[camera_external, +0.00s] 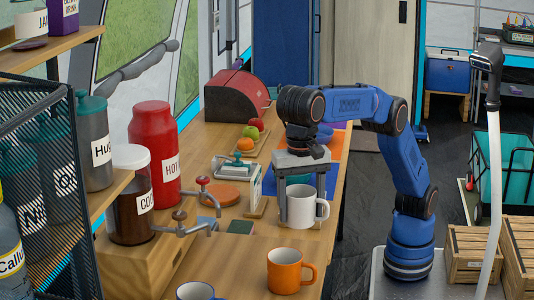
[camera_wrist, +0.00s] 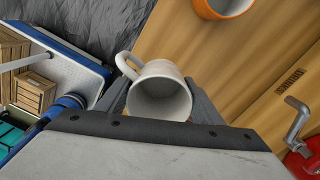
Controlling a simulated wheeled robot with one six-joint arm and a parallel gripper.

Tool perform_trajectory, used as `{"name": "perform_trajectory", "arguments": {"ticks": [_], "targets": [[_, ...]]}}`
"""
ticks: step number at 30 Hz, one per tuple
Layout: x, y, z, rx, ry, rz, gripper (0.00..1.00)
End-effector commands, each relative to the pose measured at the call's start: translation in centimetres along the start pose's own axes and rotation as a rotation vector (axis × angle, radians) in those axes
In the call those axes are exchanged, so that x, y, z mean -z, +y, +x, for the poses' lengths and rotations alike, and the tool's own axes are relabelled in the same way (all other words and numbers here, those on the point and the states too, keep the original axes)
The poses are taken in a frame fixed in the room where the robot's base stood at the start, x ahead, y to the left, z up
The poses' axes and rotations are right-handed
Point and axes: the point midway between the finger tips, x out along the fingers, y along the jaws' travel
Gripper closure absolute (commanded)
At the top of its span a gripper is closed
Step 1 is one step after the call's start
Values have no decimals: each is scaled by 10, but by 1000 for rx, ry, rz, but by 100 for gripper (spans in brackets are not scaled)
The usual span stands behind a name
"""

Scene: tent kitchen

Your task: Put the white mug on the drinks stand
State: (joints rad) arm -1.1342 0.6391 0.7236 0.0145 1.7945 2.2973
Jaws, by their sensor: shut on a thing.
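The white mug (camera_external: 303,213) is upright at the counter's right edge, its handle to the right. It also shows in the wrist view (camera_wrist: 160,78), with its open top towards the camera. My gripper (camera_external: 302,200) points down with one finger on each side of the mug, shut on it. I cannot tell whether the mug's base touches the counter. A wooden stand (camera_external: 150,268) at the front left bears a red container (camera_external: 154,150) marked HOT and a dark-filled jar (camera_external: 131,205) marked COLD, with taps in front. It looks like the drinks stand.
An orange mug (camera_external: 286,271) stands in front of the white mug, and part of another mug (camera_external: 196,291) shows at the bottom edge. An orange disc (camera_external: 220,194), a framed rack and fruit (camera_external: 250,132) lie behind. Shelves with bottles (camera_external: 95,150) fill the left.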

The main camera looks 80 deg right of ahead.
Motion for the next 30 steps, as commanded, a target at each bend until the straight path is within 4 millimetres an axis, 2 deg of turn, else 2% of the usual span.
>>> {"name": "perform_trajectory", "arguments": {"ticks": [3, 11, 18, 30], "targets": [[1, 0, 20, -1, 1, 0, 64], [2, -2, 41, 1, 0, 1, 64], [1, -2, 71, 0, 1, -1, 64], [1, -2, 77, 1, 0, -1, 64]]}}
